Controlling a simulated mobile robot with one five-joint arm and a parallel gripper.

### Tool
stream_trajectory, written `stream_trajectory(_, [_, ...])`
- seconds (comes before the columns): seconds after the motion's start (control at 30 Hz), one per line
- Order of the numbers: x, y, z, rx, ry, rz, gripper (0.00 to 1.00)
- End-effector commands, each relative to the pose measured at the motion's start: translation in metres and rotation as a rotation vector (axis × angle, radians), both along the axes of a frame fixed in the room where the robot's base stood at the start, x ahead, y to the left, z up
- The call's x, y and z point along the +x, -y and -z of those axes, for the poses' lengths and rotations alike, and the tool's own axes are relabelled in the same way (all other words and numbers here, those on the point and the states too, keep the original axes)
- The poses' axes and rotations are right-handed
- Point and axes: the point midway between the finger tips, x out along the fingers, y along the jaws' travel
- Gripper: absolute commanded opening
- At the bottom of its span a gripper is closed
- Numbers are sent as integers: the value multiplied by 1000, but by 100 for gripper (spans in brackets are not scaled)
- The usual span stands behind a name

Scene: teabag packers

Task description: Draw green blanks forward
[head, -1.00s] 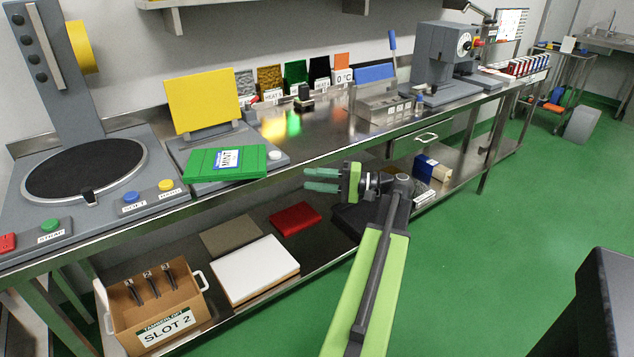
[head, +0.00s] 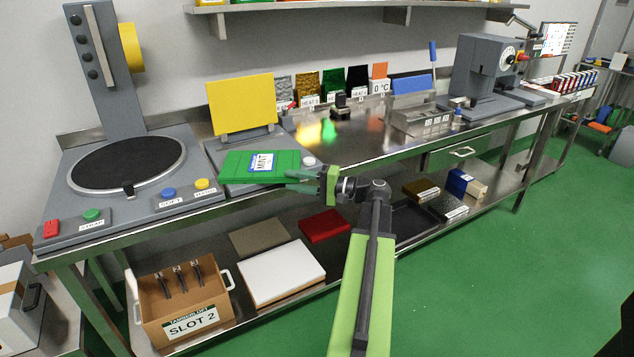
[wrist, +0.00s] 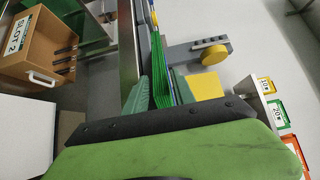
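The green blanks (head: 236,171) form a flat stack with a white and blue "MINT" label on top. They lie at the front of a grey stand with an upright yellow panel (head: 241,103), their front edge near the bench edge. My gripper (head: 303,181) is at the stack's right end in the head view. In the wrist view the green stack (wrist: 161,88) shows edge-on between my two teal fingers, which look spread around it. Whether either finger touches it cannot be told. The far finger is partly hidden in the head view.
Left of the stand is a grey machine with a round black plate (head: 128,165) and buttons. A sealer-like metal box (head: 420,120) stands right along the bench. The lower shelf holds a "SLOT 2" carton (head: 150,297), a white slab (head: 283,274) and a red block (head: 324,226). Green floor is open at right.

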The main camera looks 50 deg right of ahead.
Motion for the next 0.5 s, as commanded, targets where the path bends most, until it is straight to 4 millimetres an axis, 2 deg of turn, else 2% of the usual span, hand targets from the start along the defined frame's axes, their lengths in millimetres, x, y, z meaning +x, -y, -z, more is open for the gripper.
stream_trajectory(0.2, [19, -8, 0, 0, 0, 0, 31])
stream_trajectory(0.5, [20, -8, 0, 0, 0, 1, 31])
